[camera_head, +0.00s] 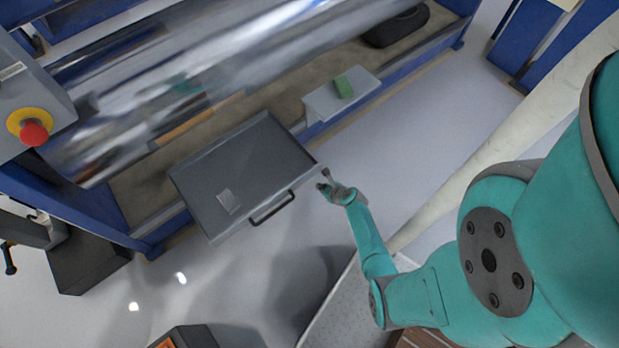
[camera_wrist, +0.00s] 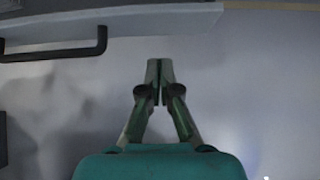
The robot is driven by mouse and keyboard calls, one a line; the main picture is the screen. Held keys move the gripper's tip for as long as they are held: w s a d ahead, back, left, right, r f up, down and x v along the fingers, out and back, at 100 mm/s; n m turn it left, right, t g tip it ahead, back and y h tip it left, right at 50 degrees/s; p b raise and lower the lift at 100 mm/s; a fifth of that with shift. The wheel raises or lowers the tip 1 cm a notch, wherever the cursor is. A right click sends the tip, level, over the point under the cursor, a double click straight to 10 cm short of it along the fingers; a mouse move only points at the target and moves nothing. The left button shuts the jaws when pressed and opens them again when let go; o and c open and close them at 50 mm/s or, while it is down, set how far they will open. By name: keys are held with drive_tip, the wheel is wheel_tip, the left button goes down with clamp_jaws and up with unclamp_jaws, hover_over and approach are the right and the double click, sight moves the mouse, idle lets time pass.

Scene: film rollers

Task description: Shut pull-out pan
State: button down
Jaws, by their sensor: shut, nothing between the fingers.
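The pull-out pan (camera_head: 240,175) is a grey, shallow tray that sticks out from the blue-framed machine. A small light patch lies on its floor. Its dark bar handle (camera_head: 272,208) is on the front face. In the wrist view the handle (camera_wrist: 60,50) shows at the upper left, below the pan's front edge (camera_wrist: 150,22). My gripper (camera_head: 323,178) is at the pan's right front corner. In the wrist view my gripper (camera_wrist: 159,72) is shut and empty, its tips close to the pan's front edge right of the handle. I cannot tell whether they touch it.
A small grey shelf (camera_head: 318,103) with a green block (camera_head: 343,87) is mounted right of the pan. Large shiny rollers (camera_head: 200,75) lie behind. A red emergency button (camera_head: 33,132) is at the left. A pale pipe (camera_head: 500,125) crosses at the right.

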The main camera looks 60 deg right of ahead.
sight(306, 176)
drive_tip(key=shift+w+d+f, duration=0.35)
drive_tip(key=shift+w+f, duration=0.2)
drive_tip(key=shift+w, duration=0.6)
drive_tip(key=shift+w+d+f, duration=0.3)
drive_tip(key=shift+w+f, duration=0.2)
drive_tip(key=shift+w, duration=0.65)
drive_tip(key=shift+w+d+f, duration=0.35)
drive_tip(key=shift+w+f, duration=0.2)
drive_tip(key=shift+w, duration=0.6)
drive_tip(key=shift+w, duration=0.1)
